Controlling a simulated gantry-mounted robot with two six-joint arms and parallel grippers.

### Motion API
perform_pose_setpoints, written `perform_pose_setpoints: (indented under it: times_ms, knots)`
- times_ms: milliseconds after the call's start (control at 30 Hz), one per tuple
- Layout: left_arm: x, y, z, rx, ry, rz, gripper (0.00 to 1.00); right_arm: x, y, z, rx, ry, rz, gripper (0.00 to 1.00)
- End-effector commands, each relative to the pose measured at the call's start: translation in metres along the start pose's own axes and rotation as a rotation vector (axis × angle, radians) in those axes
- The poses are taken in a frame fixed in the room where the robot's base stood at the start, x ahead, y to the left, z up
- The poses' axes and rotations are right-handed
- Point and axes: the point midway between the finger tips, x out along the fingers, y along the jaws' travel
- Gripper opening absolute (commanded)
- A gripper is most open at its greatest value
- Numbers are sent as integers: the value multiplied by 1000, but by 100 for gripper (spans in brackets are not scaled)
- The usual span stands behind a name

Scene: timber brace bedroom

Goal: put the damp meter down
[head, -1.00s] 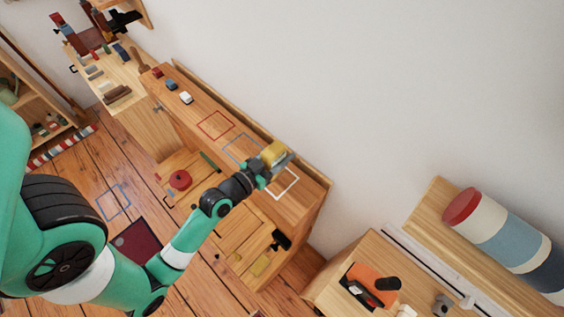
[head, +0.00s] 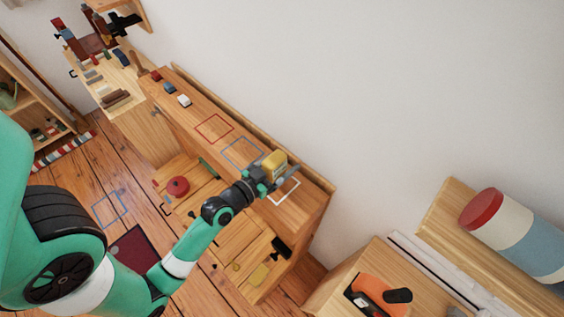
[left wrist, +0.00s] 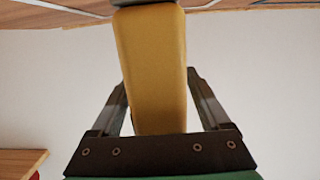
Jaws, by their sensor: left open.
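The damp meter (head: 274,160) is a yellow block with a grey end, at the right part of the long wooden cabinet top, by the white outlined square (head: 290,194). My left gripper (head: 280,174) is around it with jaws open. In the left wrist view the yellow body (left wrist: 155,70) stands between the two fingers, with gaps showing beside it. Its grey end is at the top edge of that view, close to the wooden surface; I cannot tell whether they touch. My right gripper is not in view.
Red (head: 214,128) and blue (head: 241,152) outlined squares on the cabinet top are mostly clear. Several small blocks, one of them white (head: 184,101), sit further left. A raised ledge runs along the wall side. An orange tool (head: 380,290) lies on the unit at lower right.

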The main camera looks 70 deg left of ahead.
Motion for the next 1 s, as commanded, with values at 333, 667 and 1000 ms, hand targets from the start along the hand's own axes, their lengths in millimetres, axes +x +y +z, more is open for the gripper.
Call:
perform_pose_setpoints:
  times_ms: [333,667,1000]
  knots:
    - [-44,-1,3,-2,-3,-3,80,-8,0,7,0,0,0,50]
    - [-112,-2,2,-4,-3,-6,80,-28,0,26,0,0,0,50]
    - [-121,0,-3,1,2,1,80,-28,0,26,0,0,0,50]
